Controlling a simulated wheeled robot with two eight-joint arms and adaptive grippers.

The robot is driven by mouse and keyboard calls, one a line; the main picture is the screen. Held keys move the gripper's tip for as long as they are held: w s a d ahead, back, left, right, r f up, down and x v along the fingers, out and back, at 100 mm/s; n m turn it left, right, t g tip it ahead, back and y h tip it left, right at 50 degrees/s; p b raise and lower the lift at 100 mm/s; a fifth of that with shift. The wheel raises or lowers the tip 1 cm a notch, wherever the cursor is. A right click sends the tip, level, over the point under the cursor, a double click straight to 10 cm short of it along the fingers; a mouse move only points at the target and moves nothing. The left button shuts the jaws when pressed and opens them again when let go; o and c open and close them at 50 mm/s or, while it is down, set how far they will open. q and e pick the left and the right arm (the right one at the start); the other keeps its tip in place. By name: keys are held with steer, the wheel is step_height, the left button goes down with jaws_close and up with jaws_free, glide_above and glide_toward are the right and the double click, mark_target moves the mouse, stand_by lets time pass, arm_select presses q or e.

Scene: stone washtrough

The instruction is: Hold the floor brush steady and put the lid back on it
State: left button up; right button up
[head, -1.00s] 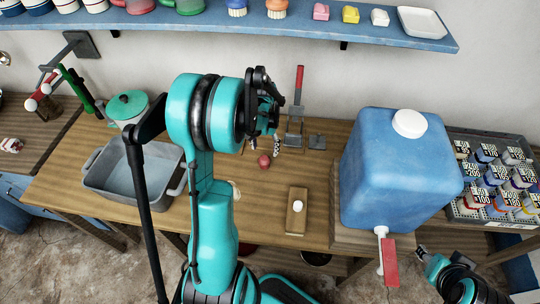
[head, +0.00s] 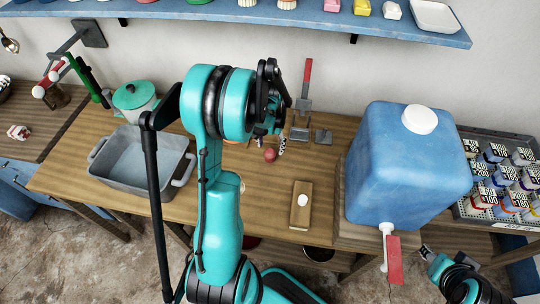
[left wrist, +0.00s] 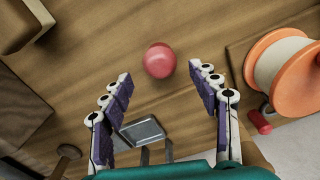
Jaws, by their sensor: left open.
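A wooden block with a white knob (head: 299,215) lies at the bench front. A large blue water container (head: 400,175) stands to the right, a grey basin (head: 120,180) to the left. An orange spool (left wrist: 300,85) sits right in the left wrist view. A blue shelf (head: 300,22) runs above.

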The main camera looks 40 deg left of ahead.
mark_target(270, 151)
arm_select(q)
step_height(270, 151, down, 5)
steer(key=shift+f+b, duration=0.1)
steer(key=shift+b, duration=0.9)
steer(key=shift+s, duration=0.1)
steer(key=c, duration=1.2)
